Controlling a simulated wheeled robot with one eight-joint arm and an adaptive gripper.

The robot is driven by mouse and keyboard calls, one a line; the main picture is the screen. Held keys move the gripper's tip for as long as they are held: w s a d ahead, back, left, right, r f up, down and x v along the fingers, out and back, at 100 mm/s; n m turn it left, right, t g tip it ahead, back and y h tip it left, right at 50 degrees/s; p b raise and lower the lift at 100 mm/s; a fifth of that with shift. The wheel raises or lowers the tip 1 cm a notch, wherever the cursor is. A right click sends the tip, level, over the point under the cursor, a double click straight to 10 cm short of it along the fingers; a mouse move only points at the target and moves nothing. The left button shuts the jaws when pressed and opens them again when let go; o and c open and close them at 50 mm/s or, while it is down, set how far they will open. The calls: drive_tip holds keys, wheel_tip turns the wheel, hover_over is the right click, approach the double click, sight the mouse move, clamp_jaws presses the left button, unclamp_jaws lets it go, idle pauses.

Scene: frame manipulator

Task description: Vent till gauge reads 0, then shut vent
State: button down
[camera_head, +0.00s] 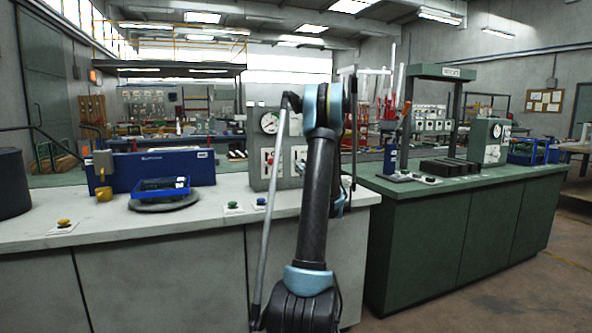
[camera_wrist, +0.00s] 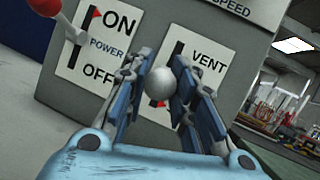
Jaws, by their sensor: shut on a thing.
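In the wrist view, my gripper (camera_wrist: 163,62) has its two blue fingers on either side of the pale round knob (camera_wrist: 160,84) of the vent lever and is shut on it. The knob is in front of the plate marked VENT (camera_wrist: 205,65); the plate's lower part is partly hidden by the fingers. In the head view, the grey control box (camera_head: 258,176) stands on the left bench with a round white gauge (camera_head: 270,123) on its face. The needle is too small to read. My gripper and the vent lever are hidden behind my arm there.
Left of the vent plate is an ON/OFF POWER plate (camera_wrist: 100,45) with a red-knobbed lever (camera_wrist: 45,5). A green bench (camera_head: 480,186) stands right.

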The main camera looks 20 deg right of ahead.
drive_tip(key=shift+s+d, duration=0.1)
drive_tip(key=c, duration=1.3)
unclamp_jaws()
drive_tip(key=shift+s, duration=0.1)
drive_tip(key=v, duration=1.1)
drive_tip(key=shift+s+f, duration=0.25)
drive_tip(key=shift+s, duration=0.05)
